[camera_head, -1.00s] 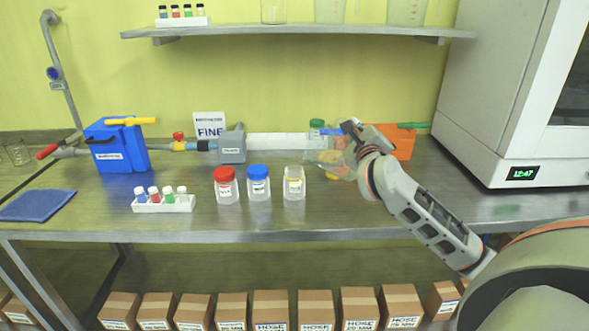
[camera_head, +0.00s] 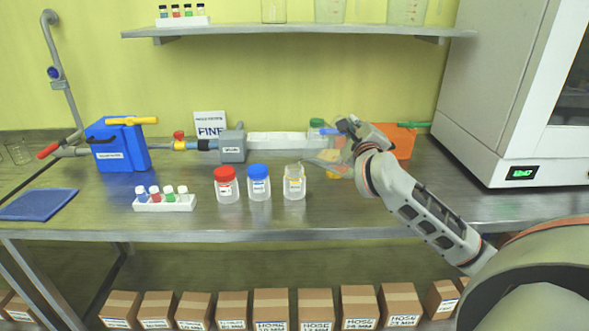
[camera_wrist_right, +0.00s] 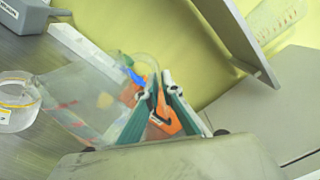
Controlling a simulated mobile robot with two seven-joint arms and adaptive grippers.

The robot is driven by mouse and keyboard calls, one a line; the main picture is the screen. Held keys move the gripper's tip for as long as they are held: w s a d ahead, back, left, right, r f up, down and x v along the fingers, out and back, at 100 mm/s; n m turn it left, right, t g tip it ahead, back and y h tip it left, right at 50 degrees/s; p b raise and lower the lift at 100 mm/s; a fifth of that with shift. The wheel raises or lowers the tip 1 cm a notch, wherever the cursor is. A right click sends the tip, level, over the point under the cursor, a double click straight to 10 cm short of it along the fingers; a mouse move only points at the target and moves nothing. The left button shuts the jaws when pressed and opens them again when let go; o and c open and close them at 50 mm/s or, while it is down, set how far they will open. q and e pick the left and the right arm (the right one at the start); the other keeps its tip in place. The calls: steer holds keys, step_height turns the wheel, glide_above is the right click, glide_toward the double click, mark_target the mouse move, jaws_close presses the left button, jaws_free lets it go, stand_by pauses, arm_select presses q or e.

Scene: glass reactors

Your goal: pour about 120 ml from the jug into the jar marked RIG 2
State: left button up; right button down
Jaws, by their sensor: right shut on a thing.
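My right gripper (camera_head: 347,143) is shut on the clear jug (camera_head: 327,160), at its handle side as the right wrist view shows. The jug (camera_wrist_right: 88,100) is tilted, its mouth end toward the left. A clear jar (camera_head: 294,184) without a coloured lid stands upright on the bench, just left of and below the jug's mouth. It also shows at the left edge of the right wrist view (camera_wrist_right: 16,102). Its label is too small to read. I cannot tell the liquid level or whether liquid flows. My left gripper is not in view.
A red-lidded jar (camera_head: 227,185) and a blue-lidded jar (camera_head: 259,183) stand left of the open jar. A vial rack (camera_head: 164,203) is farther left. An orange block (camera_head: 403,141) and a green-capped bottle (camera_head: 316,126) are behind. The bench front is clear.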

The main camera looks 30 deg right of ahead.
steer(key=shift+w+a+r+n+p, duration=0.25)
steer(key=shift+a+r+n+p, duration=0.2)
steer(key=shift+r, duration=0.25)
stand_by(1.6)
steer(key=f+m+b, duration=0.1)
steer(key=s+d+f+b, duration=0.1)
steer(key=f, duration=0.1)
steer(key=d+f+m+b, duration=0.1)
steer(key=shift+s+d+f+m, duration=0.1)
steer(key=shift+s+f+m, duration=0.15)
steer(key=shift+m, duration=0.1)
steer(key=shift+w+d+r, duration=0.1)
steer(key=shift+w+r, duration=0.05)
steer(key=shift+r, duration=0.1)
steer(key=shift+s+d+f+m+b, duration=0.2)
steer(key=shift+f+m+b, duration=0.1)
steer(key=shift+f, duration=0.1)
steer(key=shift+s+d+f+m+b, duration=0.1)
steer(key=shift+s+f+m+b, duration=0.05)
steer(key=shift+f+m, duration=0.2)
steer(key=shift+d+f, duration=0.15)
steer(key=shift+f, duration=0.1)
steer(key=shift+d+m, duration=0.1)
steer(key=shift+m, duration=0.15)
